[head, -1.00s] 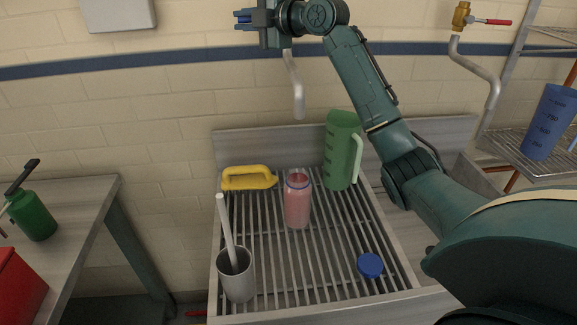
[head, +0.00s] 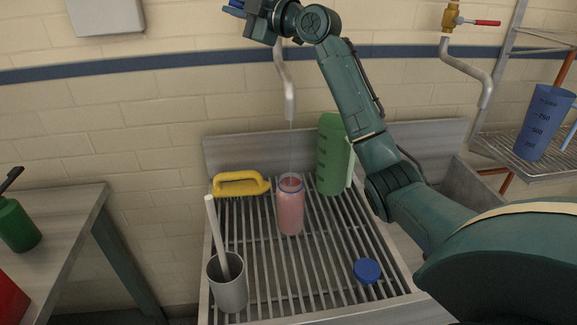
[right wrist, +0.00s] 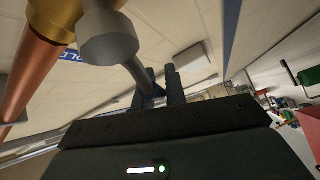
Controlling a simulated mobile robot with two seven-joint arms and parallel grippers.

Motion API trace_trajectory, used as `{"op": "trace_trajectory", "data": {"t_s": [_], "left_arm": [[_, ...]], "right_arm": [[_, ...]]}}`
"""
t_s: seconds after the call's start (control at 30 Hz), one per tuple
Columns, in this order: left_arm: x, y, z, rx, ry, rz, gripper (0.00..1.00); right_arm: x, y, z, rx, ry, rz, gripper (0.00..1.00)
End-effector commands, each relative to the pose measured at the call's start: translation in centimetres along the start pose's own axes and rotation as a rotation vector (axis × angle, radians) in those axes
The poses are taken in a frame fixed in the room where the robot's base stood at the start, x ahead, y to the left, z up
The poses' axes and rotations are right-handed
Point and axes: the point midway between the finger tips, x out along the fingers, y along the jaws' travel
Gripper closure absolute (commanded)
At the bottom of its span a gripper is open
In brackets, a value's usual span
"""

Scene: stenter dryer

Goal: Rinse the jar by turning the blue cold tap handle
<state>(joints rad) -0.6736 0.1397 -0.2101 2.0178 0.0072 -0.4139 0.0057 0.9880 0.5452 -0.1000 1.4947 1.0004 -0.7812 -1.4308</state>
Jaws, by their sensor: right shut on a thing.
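The jar (head: 290,212) stands upright on the slatted drain rack, pinkish with a blue band near its top. The grey spout (head: 287,85) hangs above it. A faint thin line, seemingly water, runs from the spout's mouth toward the jar. My right gripper (head: 248,14) is at the top edge of the head view, shut on the blue tap handle (head: 233,8). Most of the tap body is hidden in the head view. My left gripper is out of view.
On the rack (head: 325,262) are a yellow handled object (head: 241,191), a green jug (head: 330,160), a grey cup (head: 228,290) with a white stick and a blue lid (head: 367,270). A red-handled tap (head: 470,21) and a blue measuring cup (head: 545,122) are at right.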

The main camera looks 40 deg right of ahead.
Motion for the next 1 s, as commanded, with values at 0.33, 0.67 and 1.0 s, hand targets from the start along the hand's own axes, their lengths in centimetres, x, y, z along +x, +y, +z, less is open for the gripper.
{"op": "trace_trajectory", "data": {"t_s": [0.33, 0.67, 1.0], "left_arm": [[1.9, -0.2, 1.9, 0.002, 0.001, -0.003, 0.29], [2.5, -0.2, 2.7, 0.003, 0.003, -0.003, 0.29], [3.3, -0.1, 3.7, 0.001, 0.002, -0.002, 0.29]], "right_arm": [[-0.4, 0.6, 0.2, 0.094, 0.026, 0.093, 1.0], [-0.9, 3.1, 0.0, 0.25, 0.071, 0.257, 1.0], [-1.6, 4.1, 0.4, 0.359, 0.103, 0.368, 1.0]]}}
